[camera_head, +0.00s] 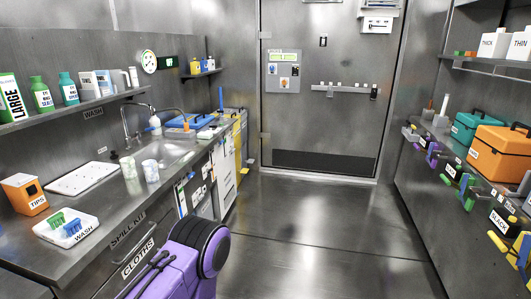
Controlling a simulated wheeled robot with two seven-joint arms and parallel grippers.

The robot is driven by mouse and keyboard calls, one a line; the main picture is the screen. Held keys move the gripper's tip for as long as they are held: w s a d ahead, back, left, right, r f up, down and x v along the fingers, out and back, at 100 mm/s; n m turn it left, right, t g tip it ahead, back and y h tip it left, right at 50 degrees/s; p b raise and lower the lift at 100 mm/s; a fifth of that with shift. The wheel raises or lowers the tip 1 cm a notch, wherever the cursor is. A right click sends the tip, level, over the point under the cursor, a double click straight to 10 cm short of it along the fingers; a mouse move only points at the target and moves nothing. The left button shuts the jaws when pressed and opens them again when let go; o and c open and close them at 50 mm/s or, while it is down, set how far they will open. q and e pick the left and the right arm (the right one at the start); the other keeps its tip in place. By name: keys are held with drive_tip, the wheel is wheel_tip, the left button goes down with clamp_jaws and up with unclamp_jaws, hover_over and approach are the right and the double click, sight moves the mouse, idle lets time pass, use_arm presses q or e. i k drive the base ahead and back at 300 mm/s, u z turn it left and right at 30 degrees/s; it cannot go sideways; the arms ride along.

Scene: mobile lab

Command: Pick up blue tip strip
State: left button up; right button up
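A blue tip strip (74,227) sits on a small white tray (44,229) labelled WASH, on the metal counter at the lower left. A green strip (57,219) sits beside it on the same tray, just to its left. Both strips look small, with short upright parts; finer detail is too small to tell. Neither of my grippers shows in this view. A purple arm link of mine with a black joint stands at the bottom centre, right of the tray and apart from it.
An orange box (24,194) labelled TIPS stands behind the tray. A white perforated board (83,177) lies farther back, before the sink (165,154) and two pale cups. A shelf (75,106) with bottles hangs above the counter (118,205). The floor (305,225) towards the door is clear.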

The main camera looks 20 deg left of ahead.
sight(70, 227)
drive_tip(key=u, duration=0.25)
drive_tip(key=i, duration=1)
drive_tip(key=u, duration=1.45)
drive_tip(key=i, duration=0.75)
drive_tip(key=u, duration=0.9)
